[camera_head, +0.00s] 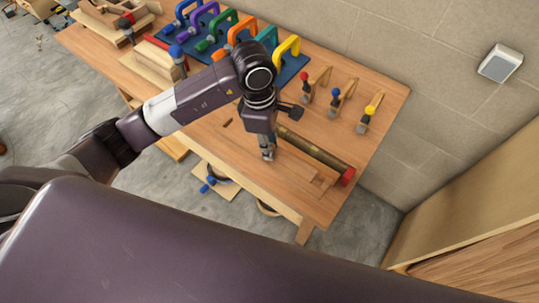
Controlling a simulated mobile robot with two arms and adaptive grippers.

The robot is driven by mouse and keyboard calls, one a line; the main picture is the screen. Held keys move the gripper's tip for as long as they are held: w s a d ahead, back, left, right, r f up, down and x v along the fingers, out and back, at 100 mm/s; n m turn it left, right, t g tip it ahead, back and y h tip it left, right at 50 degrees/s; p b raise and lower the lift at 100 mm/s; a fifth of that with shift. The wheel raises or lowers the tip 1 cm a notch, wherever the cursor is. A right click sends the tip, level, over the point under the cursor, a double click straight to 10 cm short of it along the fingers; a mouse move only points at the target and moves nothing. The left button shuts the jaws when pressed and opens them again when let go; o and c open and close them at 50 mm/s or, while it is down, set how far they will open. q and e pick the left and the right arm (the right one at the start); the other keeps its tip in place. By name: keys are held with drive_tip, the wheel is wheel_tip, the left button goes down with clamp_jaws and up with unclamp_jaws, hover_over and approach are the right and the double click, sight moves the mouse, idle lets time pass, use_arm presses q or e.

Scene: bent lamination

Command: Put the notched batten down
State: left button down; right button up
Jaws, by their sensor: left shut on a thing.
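My left gripper (268,153) reaches down over the front half of the workbench, its fingers pointing down and shut. A pale wooden strip (300,167), which looks like the notched batten, runs from beside the fingers towards the lower right, low over the bench top or on it. Its wood blends with the bench, so I cannot tell whether it touches the surface. The gripper hides its near end. My right gripper is not in view.
A dark bar (318,155) with a red end lies just behind the strip. Colourful clamps (287,47) stand on a blue mat at the back. The bench's front right corner (318,208) is clear.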

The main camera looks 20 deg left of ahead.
sight(270, 162)
use_arm(q)
wheel_tip(270, 162, down, 4)
drive_tip(key=shift+r+p, duration=0.25)
drive_tip(key=shift+p, duration=0.1)
wheel_tip(270, 162, down, 4)
drive_tip(key=shift+p, duration=0.6)
drive_tip(key=shift+f, duration=0.2)
drive_tip(key=shift+f+b, duration=0.25)
drive_tip(key=shift+b, duration=0.05)
drive_tip(key=c, duration=1.7)
unclamp_jaws()
drive_tip(key=shift+r, duration=0.1)
